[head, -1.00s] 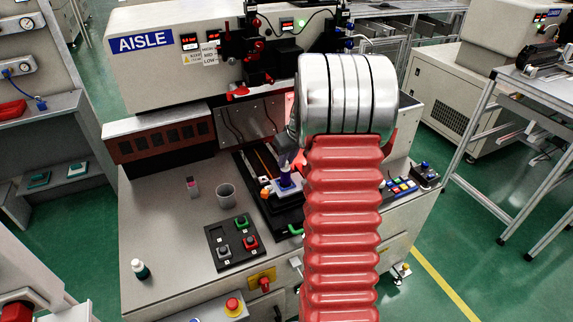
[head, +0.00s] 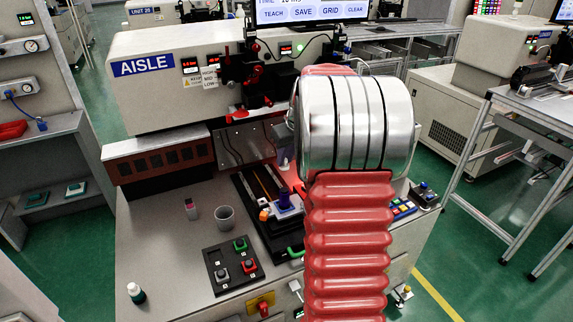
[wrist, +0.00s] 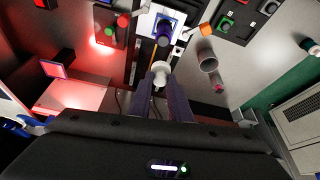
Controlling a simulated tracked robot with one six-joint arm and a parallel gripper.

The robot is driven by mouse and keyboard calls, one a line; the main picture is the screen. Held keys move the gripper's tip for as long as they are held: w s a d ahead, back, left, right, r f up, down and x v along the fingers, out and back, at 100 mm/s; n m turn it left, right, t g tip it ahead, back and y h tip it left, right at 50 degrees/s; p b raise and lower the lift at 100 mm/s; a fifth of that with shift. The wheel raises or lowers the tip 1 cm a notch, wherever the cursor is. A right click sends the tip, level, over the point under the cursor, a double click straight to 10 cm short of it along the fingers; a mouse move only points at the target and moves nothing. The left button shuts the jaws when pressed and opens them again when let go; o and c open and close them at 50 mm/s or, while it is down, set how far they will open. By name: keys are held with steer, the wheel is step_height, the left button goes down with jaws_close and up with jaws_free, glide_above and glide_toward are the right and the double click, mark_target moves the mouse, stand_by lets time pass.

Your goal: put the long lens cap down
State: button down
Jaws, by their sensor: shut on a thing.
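My gripper (wrist: 162,88) is shut on a pale, whitish cap-like piece, which I take to be the long lens cap (wrist: 160,69). It points away from the wrist, held between two dark fingers. Beyond its tip, in the wrist view, a purple ring-shaped part (wrist: 165,30) sits on a white fixture. The same purple part shows in the head view (head: 284,201), on the dark slide of the machine. My arm hides most of the gripper in the head view. Whether the cap touches anything below cannot be told.
A grey cup (head: 225,218) and a small pink-topped bottle (head: 191,209) stand left of the slide. An orange block (head: 264,215) is beside the purple part. A button panel (head: 232,264) lies in front. The bench top at left is mostly clear.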

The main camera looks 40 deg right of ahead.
stand_by(0.6)
steer(key=w+a+f, duration=0.1)
steer(key=a+f, duration=0.2)
steer(key=a, duration=0.9)
steer(key=w+a+f+n, duration=0.1)
steer(key=a+f, duration=0.3)
steer(key=a, duration=0.8)
steer(key=a+f, duration=0.3)
steer(key=a, duration=1)
steer(key=shift+w+f+n+y, duration=0.3)
steer(key=shift+w, duration=0.1)
steer(key=shift+s, duration=0.15)
